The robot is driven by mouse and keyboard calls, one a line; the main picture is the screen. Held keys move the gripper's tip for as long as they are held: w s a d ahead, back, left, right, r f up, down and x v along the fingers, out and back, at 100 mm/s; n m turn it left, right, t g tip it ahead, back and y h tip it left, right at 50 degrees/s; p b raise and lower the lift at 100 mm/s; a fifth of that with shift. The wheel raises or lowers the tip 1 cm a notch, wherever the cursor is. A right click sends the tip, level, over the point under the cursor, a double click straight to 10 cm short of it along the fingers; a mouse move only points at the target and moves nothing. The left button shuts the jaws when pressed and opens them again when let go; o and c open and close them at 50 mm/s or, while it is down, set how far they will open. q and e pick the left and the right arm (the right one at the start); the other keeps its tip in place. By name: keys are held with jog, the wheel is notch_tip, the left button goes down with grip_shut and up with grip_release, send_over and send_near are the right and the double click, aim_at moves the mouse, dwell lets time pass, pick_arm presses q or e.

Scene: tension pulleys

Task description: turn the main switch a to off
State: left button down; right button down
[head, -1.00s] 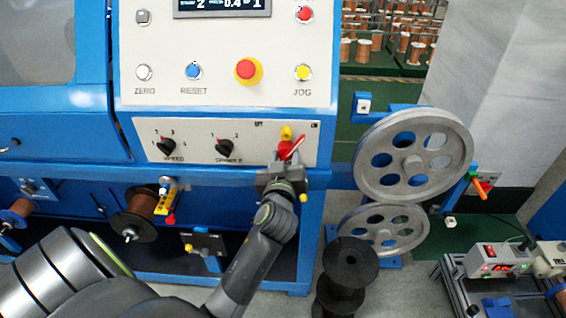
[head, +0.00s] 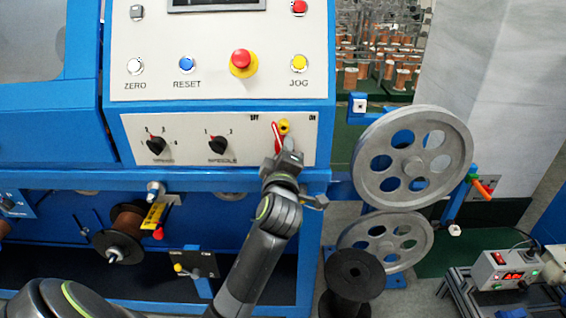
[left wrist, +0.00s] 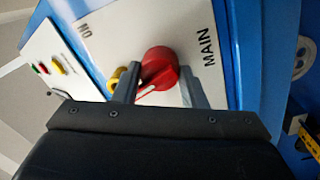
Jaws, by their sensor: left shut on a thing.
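The main switch (head: 276,138) is a red rotary handle at the right end of the white switch panel, between the OFF and ON labels. In the head view its visible red part leans up and left toward OFF. My left gripper (head: 284,152) is at the switch and covers its right and lower parts. In the left wrist view the red knob (left wrist: 160,66) sits between the two fingers of my left gripper (left wrist: 160,76), which is shut on it. A white line shows on the knob. A yellow piece (left wrist: 116,77) lies beside the left finger. My right gripper is out of view.
Two black selector knobs (head: 217,145) are left on the same panel. Above are the red emergency button (head: 242,63), the yellow JOG button (head: 299,63) and a dark display (head: 217,4). Grey pulleys (head: 412,158) stand to the right. A copper spool (head: 124,232) is below left.

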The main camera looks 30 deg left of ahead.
pick_arm(q)
jog(key=shift+d+n+y+b, duration=0.1)
jog(key=shift+n+y+b, duration=0.2)
jog(key=shift+n+b, duration=2.7)
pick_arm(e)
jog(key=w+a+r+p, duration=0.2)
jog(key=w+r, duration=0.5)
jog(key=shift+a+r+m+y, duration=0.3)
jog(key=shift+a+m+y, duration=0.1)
pick_arm(q)
jog(key=shift+n, duration=1)
jog(key=c, duration=1.3)
grip_release()
jog(key=o, duration=0.4)
jog(key=shift+r, duration=0.1)
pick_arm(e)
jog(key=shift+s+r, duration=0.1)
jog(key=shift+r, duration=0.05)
